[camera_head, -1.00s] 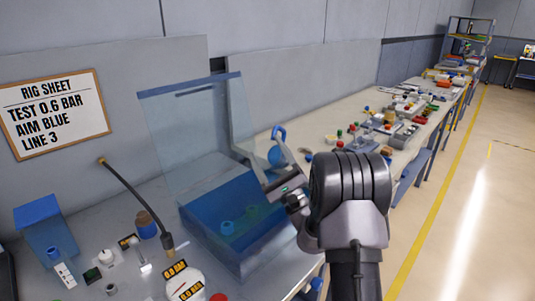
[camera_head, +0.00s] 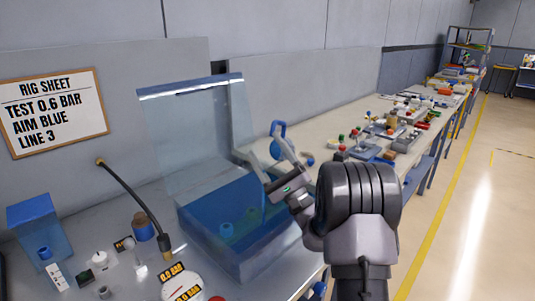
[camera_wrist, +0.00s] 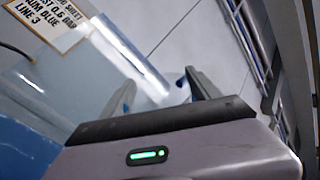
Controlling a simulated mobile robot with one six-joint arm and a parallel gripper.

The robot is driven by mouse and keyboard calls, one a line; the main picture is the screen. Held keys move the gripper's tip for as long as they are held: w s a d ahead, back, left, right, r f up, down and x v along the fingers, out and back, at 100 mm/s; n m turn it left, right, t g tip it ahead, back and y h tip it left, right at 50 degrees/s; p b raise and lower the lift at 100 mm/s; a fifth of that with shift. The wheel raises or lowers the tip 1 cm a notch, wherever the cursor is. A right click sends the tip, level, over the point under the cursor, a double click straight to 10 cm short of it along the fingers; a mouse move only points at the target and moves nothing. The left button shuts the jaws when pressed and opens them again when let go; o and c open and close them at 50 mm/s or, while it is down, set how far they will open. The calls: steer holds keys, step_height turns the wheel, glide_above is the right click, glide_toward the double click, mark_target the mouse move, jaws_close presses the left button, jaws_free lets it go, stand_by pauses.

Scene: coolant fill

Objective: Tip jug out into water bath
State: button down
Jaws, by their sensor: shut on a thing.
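The water bath (camera_head: 238,257) is a clear, blue-tinted tank on the bench, with blue liquid inside and its clear lid (camera_head: 195,125) standing open. My gripper (camera_head: 284,148) is above the tank's right rear side, shut on the blue jug (camera_head: 275,149). The jug looks tilted, with a blue loop at its top; the fingers hide part of it. A thin blue streak hangs below the jug toward the bath. In the wrist view, the fingers (camera_wrist: 163,92) stand either side of a pale part of the jug (camera_wrist: 178,88); its mouth is hidden.
A hose (camera_head: 130,190), gauges (camera_head: 180,283) and a blue box (camera_head: 38,225) stand left of the bath. A rig sheet (camera_head: 53,113) hangs on the wall. Many small parts (camera_head: 385,130) crowd the bench at right. The floor aisle is clear.

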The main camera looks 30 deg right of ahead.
stand_by(0.3)
steer(key=shift+s+a+r+n+g+y, duration=0.1)
steer(key=shift+n+g+y, duration=0.1)
steer(key=shift+n+y, duration=0.6)
steer(key=shift+s+a+n+g+y, duration=0.1)
steer(key=shift+a+n+g+y, duration=0.1)
steer(key=shift+n+y, duration=0.6)
steer(key=shift+s+a+r+n+g+y, duration=0.1)
steer(key=shift+n+g+y, duration=0.1)
steer(key=shift+n+y, duration=0.6)
steer(key=shift+n, duration=0.4)
steer(key=shift+s+a+n+g+y, duration=0.15)
steer(key=shift+n+g+y, duration=0.4)
steer(key=shift+n+y, duration=0.35)
steer(key=shift+s+a+n+g+y, duration=0.15)
steer(key=shift+n+g+y, duration=0.4)
steer(key=shift+n+y, duration=0.3)
steer(key=shift+w, duration=0.1)
